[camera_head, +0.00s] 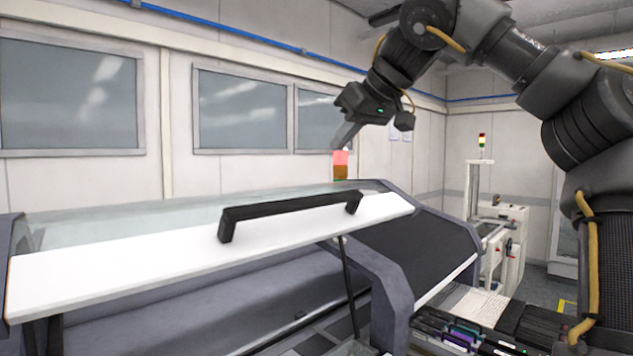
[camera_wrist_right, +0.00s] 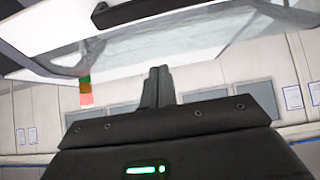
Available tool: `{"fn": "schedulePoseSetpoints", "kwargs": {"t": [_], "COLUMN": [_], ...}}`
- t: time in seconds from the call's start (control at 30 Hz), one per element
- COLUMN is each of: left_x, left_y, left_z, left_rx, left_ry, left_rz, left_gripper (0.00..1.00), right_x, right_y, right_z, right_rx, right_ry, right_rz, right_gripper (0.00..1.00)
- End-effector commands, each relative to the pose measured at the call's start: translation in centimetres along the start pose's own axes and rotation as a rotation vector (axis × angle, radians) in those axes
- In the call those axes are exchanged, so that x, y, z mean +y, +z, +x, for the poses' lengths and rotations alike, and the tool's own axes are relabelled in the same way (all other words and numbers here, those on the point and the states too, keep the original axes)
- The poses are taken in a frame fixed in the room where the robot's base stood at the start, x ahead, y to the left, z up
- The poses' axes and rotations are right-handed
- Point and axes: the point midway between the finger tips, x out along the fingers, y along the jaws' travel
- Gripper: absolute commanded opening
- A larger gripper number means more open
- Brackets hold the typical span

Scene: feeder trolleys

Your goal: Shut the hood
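The hood (camera_head: 110,260) is raised over the machine, with a white front panel, a clear glass top and a black bar handle (camera_head: 290,212). A strut (camera_head: 350,285) stands under its raised edge. My right gripper (camera_head: 345,137) is above and behind the hood, apart from the handle. In the right wrist view its two fingers (camera_wrist_right: 157,86) are together with nothing between them. That view, upside down, shows the hood (camera_wrist_right: 190,30) and part of the handle (camera_wrist_right: 135,12) beyond the fingertips. My left gripper is in neither view.
A red and amber signal light (camera_head: 341,165) stands behind the hood, near my right gripper. The machine's grey side frame (camera_head: 388,290) rises under the hood's right end. Feeders (camera_head: 465,335) sit at the lower right. Another machine (camera_head: 505,240) stands farther back.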

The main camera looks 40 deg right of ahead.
Motion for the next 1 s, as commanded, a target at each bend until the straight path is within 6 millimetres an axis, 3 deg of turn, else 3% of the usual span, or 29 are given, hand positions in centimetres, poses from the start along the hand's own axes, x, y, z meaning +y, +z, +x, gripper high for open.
{"fn": "schedulePoseSetpoints", "kwargs": {"t": [0.17, 0.3, 0.47, 0.67, 1.0], "left_x": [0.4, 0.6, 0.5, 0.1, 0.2], "left_y": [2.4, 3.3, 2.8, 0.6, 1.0], "left_z": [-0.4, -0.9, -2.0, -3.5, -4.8], "left_rx": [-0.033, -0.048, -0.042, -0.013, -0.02], "left_ry": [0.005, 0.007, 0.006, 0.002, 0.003], "left_rz": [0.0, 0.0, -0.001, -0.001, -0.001], "left_gripper": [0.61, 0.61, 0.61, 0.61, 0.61], "right_x": [-0.1, -0.1, 0.0, 0.0, 0.1], "right_y": [-0.1, -0.1, -0.2, -0.2, 3.2], "right_z": [0.8, 2.7, 5.9, 10.0, 8.7], "right_rx": [-0.003, -0.004, -0.006, -0.005, 0.001], "right_ry": [-0.003, -0.006, -0.005, -0.003, -0.002], "right_rz": [-0.004, -0.004, -0.003, 0.0, 0.0], "right_gripper": [0.0, 0.0, 0.0, 0.0, 0.0]}}
